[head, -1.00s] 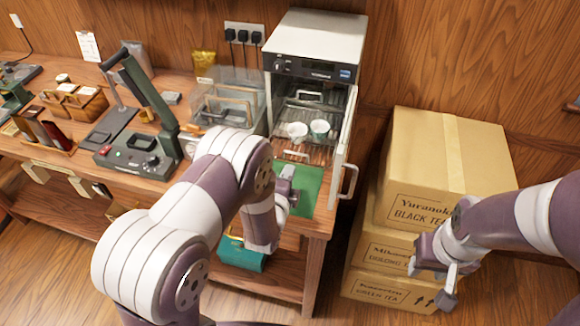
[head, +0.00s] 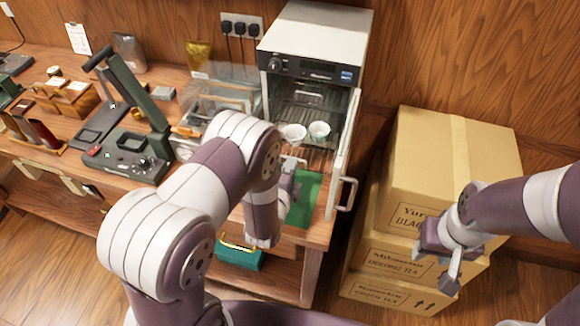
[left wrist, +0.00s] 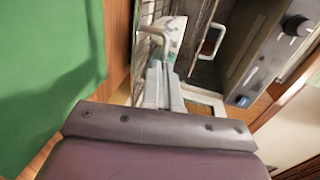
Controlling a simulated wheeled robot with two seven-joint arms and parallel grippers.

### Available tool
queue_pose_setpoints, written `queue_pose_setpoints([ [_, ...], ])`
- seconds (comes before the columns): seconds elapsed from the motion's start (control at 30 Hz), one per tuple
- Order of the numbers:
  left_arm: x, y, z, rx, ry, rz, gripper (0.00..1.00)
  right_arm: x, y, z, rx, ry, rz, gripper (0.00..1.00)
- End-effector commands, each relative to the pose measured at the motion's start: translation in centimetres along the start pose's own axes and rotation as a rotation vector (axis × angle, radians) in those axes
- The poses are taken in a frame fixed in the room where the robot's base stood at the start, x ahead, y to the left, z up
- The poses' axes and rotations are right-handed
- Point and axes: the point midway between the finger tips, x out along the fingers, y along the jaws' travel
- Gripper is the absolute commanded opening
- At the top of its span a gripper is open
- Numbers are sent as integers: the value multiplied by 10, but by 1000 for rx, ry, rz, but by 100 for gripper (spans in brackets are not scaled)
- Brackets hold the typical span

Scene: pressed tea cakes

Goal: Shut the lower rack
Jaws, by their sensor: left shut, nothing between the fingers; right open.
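The lower rack (head: 318,147) is a wire shelf pulled part-way out of the white drying oven (head: 315,35), whose door (head: 343,155) stands open. My left gripper (head: 291,164) is shut and empty at the rack's front. In the left wrist view its fingertips (left wrist: 160,72) are close to a bent metal handle (left wrist: 153,64); I cannot tell whether they touch. My right gripper (head: 441,262) is open and empty in front of the boxes.
The upper rack's handle (head: 309,93) shows inside the oven. A green mat (head: 303,205) lies on the table before it. Stacked cardboard boxes (head: 450,170) stand right of the door. A green-handled press (head: 140,150) and a clear bin (head: 222,100) are to the left.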

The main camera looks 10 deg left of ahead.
Motion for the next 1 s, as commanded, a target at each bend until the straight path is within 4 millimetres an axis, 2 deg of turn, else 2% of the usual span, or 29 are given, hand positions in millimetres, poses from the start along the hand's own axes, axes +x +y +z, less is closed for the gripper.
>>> queue_pose_setpoints([
  [0.17, 19, -2, 0, 0, -2, -5, 0, 10, 0, 1, 0, 0, 0, 43],
  [0.5, 90, -12, 0, 0, -1, -4, 0, 44, 0, 5, 0, 0, 0, 43],
  [0.7, 126, -20, 0, 0, 0, -2, 0, 62, 0, 7, 0, 0, 0, 43],
  [1.0, 153, -30, 0, 0, 0, -3, 0, 74, 0, 9, 0, 0, 0, 43],
])
